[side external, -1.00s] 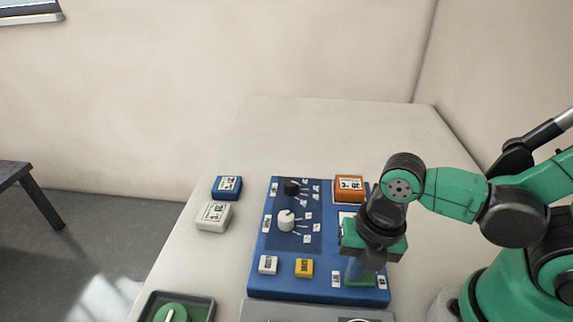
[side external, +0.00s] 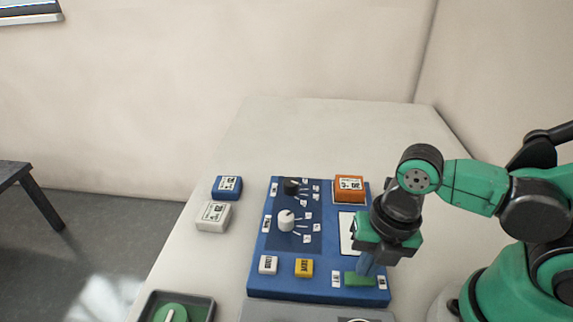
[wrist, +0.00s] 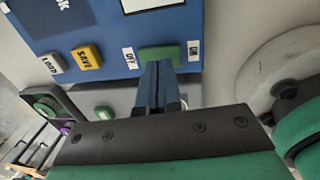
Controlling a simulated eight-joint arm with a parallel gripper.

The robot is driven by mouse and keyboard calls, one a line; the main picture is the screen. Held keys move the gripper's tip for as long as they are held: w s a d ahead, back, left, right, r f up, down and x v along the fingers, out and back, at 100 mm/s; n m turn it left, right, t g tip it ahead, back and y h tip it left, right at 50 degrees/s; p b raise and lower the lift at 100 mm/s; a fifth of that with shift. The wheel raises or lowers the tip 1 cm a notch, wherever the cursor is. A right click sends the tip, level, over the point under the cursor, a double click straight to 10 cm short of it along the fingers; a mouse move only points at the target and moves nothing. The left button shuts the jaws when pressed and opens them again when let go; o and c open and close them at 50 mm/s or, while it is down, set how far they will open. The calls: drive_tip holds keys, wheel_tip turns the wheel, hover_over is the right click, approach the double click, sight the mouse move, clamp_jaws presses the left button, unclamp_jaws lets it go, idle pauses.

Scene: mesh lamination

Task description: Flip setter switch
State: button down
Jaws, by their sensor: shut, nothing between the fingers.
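The blue control panel (side external: 262,284) lies on the pale table. A green switch (side external: 359,279) sits near its front right corner, between two small white labels. It also shows in the wrist view (wrist: 160,54), just beyond my fingertips. I cannot tell which way the switch is tipped. My gripper (side external: 366,269) has blue fingers shut with nothing between them. The fingertips are over the back edge of the switch in the side view; whether they touch it is unclear. In the wrist view my gripper (wrist: 157,66) points at the switch and hides part of its near edge.
The panel also bears a yellow button (side external: 304,268), a white button (side external: 268,264), a black knob (side external: 291,187), a white knob (side external: 286,220) and an orange block (side external: 349,188). Blue (side external: 227,186) and white (side external: 213,215) blocks lie to its left. The table behind is clear.

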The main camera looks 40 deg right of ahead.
sight(350, 274)
wheel_tip(350, 274, up, 13)
drive_tip(key=w+a, duration=0.1)
idle(0.5)
drive_tip(key=shift+w, duration=0.15)
drive_tip(key=w+d+f+m+t, duration=0.2)
drive_tip(key=w+d+m+t, duration=0.1)
drive_tip(key=m, duration=1)
drive_tip(key=w+d+f+m+t+h, duration=0.1)
drive_tip(key=w+d+f+m+t, duration=0.1)
drive_tip(key=m, duration=1.2)
drive_tip(key=w+d+t, duration=0.1)
drive_tip(key=w+d, duration=0.1)
drive_tip(key=w, duration=0.1)
drive_tip(key=shift+w+d+f, duration=0.15)
drive_tip(key=shift+w+d, duration=0.05)
drive_tip(key=shift+d, duration=0.1)
